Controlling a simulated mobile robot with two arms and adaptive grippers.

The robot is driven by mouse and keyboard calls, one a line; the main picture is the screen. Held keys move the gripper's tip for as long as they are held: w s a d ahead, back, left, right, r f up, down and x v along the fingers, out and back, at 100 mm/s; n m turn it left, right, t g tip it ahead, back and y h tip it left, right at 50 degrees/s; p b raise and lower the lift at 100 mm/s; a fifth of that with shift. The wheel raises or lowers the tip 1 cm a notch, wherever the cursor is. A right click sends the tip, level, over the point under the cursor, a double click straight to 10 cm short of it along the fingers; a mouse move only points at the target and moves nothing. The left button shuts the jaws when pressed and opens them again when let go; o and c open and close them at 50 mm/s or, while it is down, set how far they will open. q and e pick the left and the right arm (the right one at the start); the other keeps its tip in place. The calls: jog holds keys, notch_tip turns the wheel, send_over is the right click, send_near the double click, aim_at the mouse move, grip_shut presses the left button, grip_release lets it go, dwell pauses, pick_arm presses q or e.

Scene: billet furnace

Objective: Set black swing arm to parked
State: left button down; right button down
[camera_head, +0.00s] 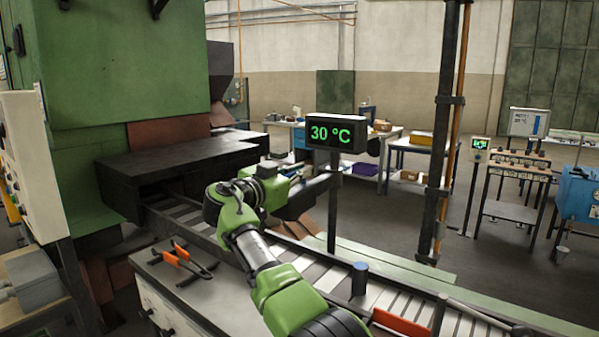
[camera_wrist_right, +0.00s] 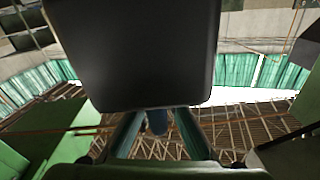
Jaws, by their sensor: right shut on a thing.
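My right gripper (camera_head: 290,183) reaches in over the roller table, beside the post of the temperature display. A black bar (camera_head: 311,192), which looks like the black swing arm, runs from the gripper toward that post. The gripper is closed on it, though the fingertips are partly hidden in the head view. In the right wrist view, a large dark panel (camera_wrist_right: 135,50) fills the upper middle, and the two fingers (camera_wrist_right: 158,130) show below it with a small bluish piece between them. My left gripper is not in view.
The display (camera_head: 336,132) reading 30 °C stands close behind the gripper. Red-handled tongs (camera_head: 178,255) lie on a bench at the left. A dark cylinder (camera_head: 359,279) stands by the rollers (camera_head: 385,297). A black column (camera_head: 447,130) rises at the right.

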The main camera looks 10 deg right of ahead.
jog(key=shift+a, duration=0.1)
dwell(0.5)
jog(key=c, duration=2.1)
grip_release()
jog(key=shift+w, duration=0.1)
jog(key=shift+c, duration=0.2)
jog(key=shift+f, duration=0.1)
